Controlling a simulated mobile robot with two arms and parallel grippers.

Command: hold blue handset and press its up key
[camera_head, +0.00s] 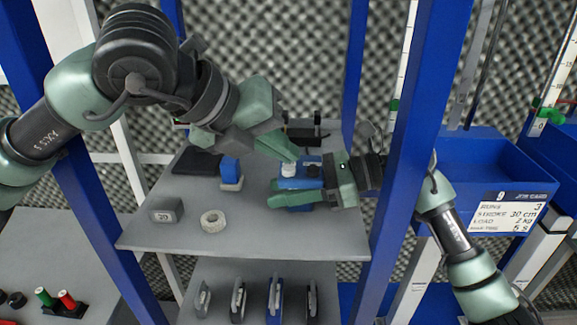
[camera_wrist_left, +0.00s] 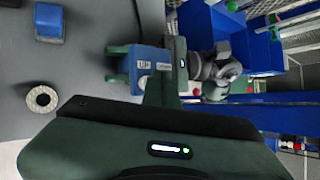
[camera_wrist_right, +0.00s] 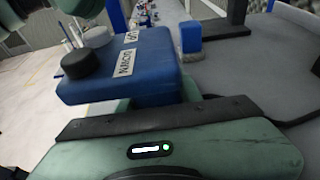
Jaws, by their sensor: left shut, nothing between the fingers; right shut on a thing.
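The blue handset (camera_head: 300,182) is held above the grey shelf by my right gripper (camera_head: 322,186), which is shut on it. In the right wrist view the handset (camera_wrist_right: 160,75) shows UP and DOWN labels and a dark round key (camera_wrist_right: 88,62) beside the DOWN label. My left gripper (camera_head: 287,152) is shut and empty, its tips close over the handset's top. In the left wrist view the UP label on the handset (camera_wrist_left: 143,66) shows beside my left finger.
On the shelf (camera_head: 180,240) stand a grey block marked 30 (camera_head: 166,210), a pale ring (camera_head: 213,221) and a blue block with a pale base (camera_head: 231,174). Blue posts flank the shelf. A blue bin (camera_head: 480,160) with a job card (camera_head: 505,212) is at right.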

